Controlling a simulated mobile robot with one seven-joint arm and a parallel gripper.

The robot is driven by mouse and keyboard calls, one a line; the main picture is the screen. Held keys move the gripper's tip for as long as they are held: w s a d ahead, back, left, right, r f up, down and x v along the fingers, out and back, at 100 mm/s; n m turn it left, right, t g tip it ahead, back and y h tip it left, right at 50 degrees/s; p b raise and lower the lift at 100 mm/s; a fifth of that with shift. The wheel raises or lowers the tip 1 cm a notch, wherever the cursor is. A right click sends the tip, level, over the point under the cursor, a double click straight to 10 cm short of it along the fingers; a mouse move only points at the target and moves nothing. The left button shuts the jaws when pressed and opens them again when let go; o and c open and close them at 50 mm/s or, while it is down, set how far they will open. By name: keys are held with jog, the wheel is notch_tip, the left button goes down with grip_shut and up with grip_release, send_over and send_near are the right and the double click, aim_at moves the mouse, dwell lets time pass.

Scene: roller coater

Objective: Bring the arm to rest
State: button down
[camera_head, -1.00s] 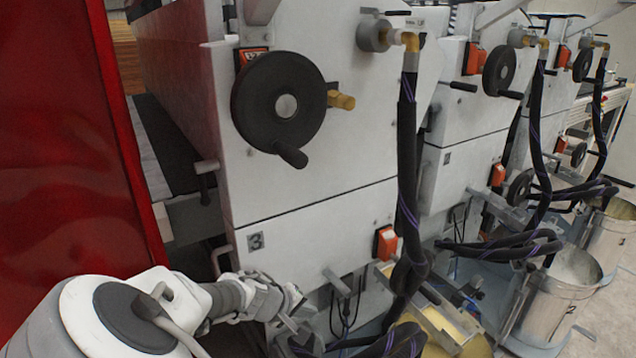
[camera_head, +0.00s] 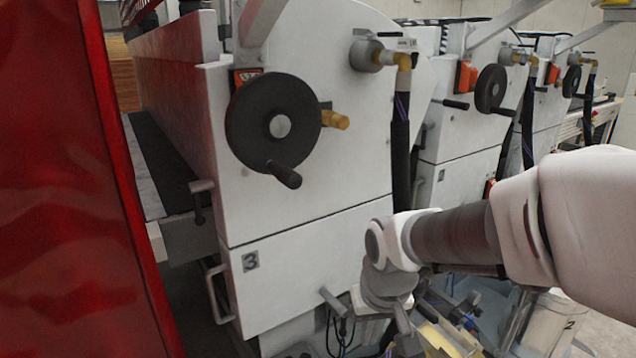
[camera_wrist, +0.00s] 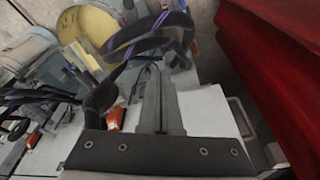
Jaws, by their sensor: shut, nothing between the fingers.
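My arm enters from the right edge of the head view and ends in front of the lower part of the machine marked 3. My gripper (camera_head: 402,325) hangs below the wrist there, small and partly lost against the hoses. The wrist view shows my gripper (camera_wrist: 158,75) from behind, with its grey fingers together and nothing between them. The gripper appears apart from the machine face, but the gap is hard to judge.
The white machine (camera_head: 310,240) has a black handwheel (camera_head: 273,123) and a protruding lever. A red panel (camera_head: 75,200) fills the left side. Black hoses (camera_wrist: 150,32) and a bucket (camera_wrist: 88,25) lie near the gripper. Similar machines stand to the right.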

jog(key=s+d+r+m+t, duration=0.1)
jog(key=s+d+r+t, duration=0.3)
jog(key=s+r, duration=0.6)
notch_tip(320, 180, up, 16)
jog(key=s+d+g+p, duration=0.1)
jog(key=s+p, duration=0.1)
jog(key=p, duration=1.5)
jog(key=shift+d+r, duration=0.15)
jog(key=shift+d, duration=0.1)
jog(key=shift+s+d, duration=0.1)
jog(key=shift+s, duration=0.05)
